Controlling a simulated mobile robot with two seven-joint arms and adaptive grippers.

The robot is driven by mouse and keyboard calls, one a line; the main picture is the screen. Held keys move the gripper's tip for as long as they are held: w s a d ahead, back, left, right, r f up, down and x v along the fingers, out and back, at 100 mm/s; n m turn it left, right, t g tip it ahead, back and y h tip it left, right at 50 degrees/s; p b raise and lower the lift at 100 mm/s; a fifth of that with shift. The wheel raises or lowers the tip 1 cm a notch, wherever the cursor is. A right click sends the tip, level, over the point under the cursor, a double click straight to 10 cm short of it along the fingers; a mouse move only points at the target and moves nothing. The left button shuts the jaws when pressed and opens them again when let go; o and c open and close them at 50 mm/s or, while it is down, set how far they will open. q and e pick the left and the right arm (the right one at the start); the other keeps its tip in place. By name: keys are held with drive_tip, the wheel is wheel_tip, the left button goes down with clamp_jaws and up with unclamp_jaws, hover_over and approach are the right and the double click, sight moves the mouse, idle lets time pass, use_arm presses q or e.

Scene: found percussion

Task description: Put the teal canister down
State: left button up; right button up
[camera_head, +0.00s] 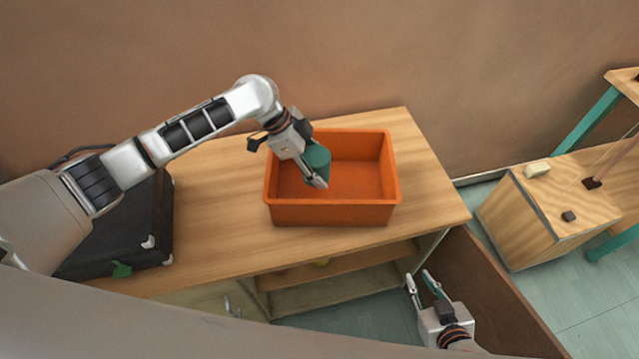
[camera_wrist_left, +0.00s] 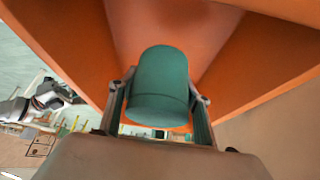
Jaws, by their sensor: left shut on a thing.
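The teal canister (camera_head: 318,157) is held in my left gripper (camera_head: 315,175), over the left part of the orange bin (camera_head: 335,213). In the left wrist view the canister (camera_wrist_left: 160,85) sits between both fingers of my left gripper (camera_wrist_left: 160,100), which touch its sides, with the orange bin walls (camera_wrist_left: 265,60) around it. I cannot tell whether the canister's base touches the bin floor. My right gripper (camera_head: 422,281) is open and empty, low in front of the table's right end.
The bin stands on a wooden table (camera_head: 215,210) with a shelf below. A black case (camera_head: 150,225) lies at the table's left end. A wooden box (camera_head: 525,225) stands on the floor at right, with a pale block (camera_head: 537,169) and a small dark block (camera_head: 568,216) on top.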

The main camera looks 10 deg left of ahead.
use_arm(q)
drive_tip(key=shift+f+b, duration=0.3)
drive_tip(key=shift+f, duration=2.95)
drive_tip(key=o, duration=1.2)
drive_tip(key=shift+f, duration=0.1)
drive_tip(key=v, duration=1.2)
drive_tip(key=shift+p, duration=0.4)
